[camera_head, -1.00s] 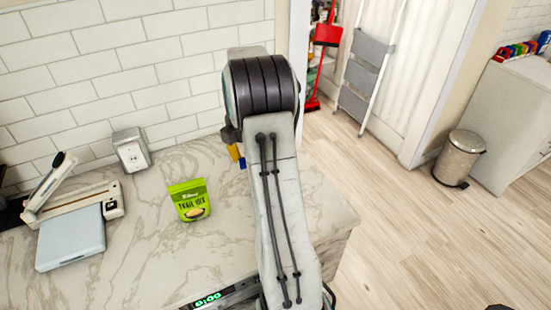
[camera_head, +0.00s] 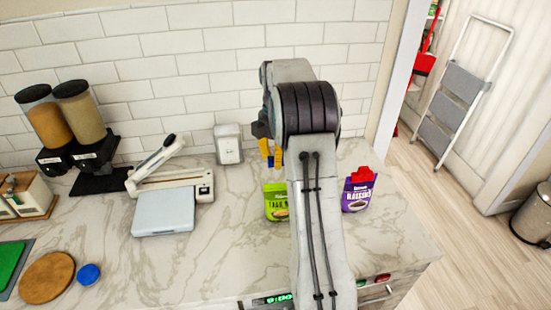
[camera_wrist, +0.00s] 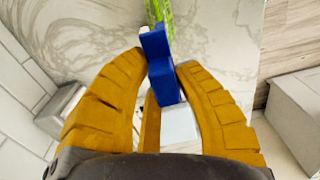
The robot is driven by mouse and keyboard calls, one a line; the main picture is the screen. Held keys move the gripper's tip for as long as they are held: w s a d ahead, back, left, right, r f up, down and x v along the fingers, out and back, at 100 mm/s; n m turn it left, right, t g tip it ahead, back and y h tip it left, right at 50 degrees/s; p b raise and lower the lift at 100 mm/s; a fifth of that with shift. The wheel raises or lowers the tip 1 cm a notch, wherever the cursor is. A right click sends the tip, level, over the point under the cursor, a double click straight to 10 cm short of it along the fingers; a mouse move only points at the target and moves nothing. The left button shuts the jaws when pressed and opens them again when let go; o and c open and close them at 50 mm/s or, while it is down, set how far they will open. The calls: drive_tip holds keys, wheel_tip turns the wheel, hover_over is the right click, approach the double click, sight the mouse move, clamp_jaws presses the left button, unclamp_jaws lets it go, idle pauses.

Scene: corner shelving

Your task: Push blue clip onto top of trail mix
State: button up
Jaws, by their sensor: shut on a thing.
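The green trail mix bag (camera_head: 275,203) stands on the marble counter, partly hidden behind my arm in the head view. Its green edge also shows at the top of the wrist view (camera_wrist: 160,12). My gripper (camera_wrist: 160,75) has yellow fingers shut on the blue clip (camera_wrist: 160,68). In the head view my gripper (camera_head: 270,153) is above and behind the bag, with a bit of blue between the fingers. In the wrist view the clip's far end overlaps the bag's edge; I cannot tell whether they touch.
A purple bag with a red clip (camera_head: 358,190) stands right of my arm. A sealer (camera_head: 175,190), a grey dispenser box (camera_head: 229,144) and two cereal dispensers (camera_head: 70,125) are to the left.

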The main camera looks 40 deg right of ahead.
drive_tip(key=shift+s+d, duration=0.15)
drive_tip(key=shift+s, duration=0.15)
drive_tip(key=shift+m, duration=0.3)
drive_tip(key=shift+w, duration=0.1)
drive_tip(key=shift+f, duration=0.15)
drive_tip(key=b, duration=0.4)
hover_over(277, 192)
drive_tip(key=shift+w+d+f, duration=0.15)
drive_tip(key=shift+w+f, duration=0.05)
drive_tip(key=shift+f, duration=1.2)
drive_tip(key=shift+w+d+f, duration=0.15)
drive_tip(key=shift+f, duration=1.2)
drive_tip(key=shift+f+b, duration=0.9)
drive_tip(key=shift+f, duration=0.7)
drive_tip(key=o, duration=0.9)
drive_tip(key=shift+c, duration=0.2)
drive_tip(key=shift+r, duration=0.1)
wheel_tip(277, 192, up, 12)
drive_tip(key=shift+w+f, duration=0.1)
